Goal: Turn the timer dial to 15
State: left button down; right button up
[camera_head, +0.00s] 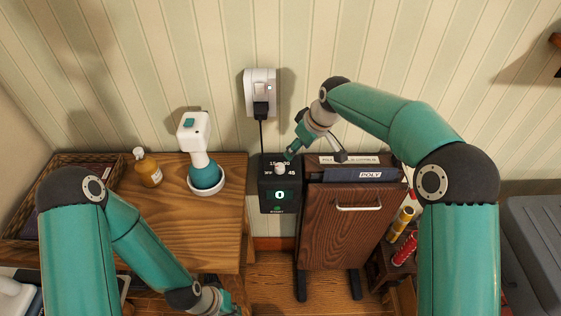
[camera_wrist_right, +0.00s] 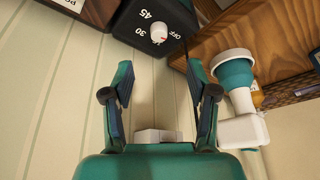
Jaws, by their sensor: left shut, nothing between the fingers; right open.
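The timer is a black box (camera_head: 266,197) mounted between the wooden table and the dark wooden press. Its white dial knob (camera_head: 280,169) sits among the marks OFF, 15, 30 and 45, and a green display below reads 0. In the right wrist view the knob (camera_wrist_right: 159,35) shows a small red mark, with 30, 45 and OFF legible around it. My right gripper (camera_head: 316,158) is open and empty, just above and right of the timer, its fingers apart from the knob. My left gripper (camera_head: 226,298) is shut and empty at the bottom edge, partly cut off.
A white wall plug (camera_head: 261,88) with a black cord hangs above the timer. A white and teal steamer (camera_head: 205,175) and amber bottle (camera_head: 148,170) stand on the table (camera_head: 215,240). The press (camera_head: 340,235) stands right of the timer, close beneath my right arm.

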aim_at(280, 166)
jog(key=p+x, duration=0.1)
jog(key=x, duration=0.4)
jog(key=w+p+x, duration=0.1)
jog(key=x, duration=0.3)
jog(key=a+p+x, duration=0.1)
jog(key=x, duration=0.4)
jog(key=shift+w+p, duration=0.25)
jog(key=shift+p, duration=0.05)
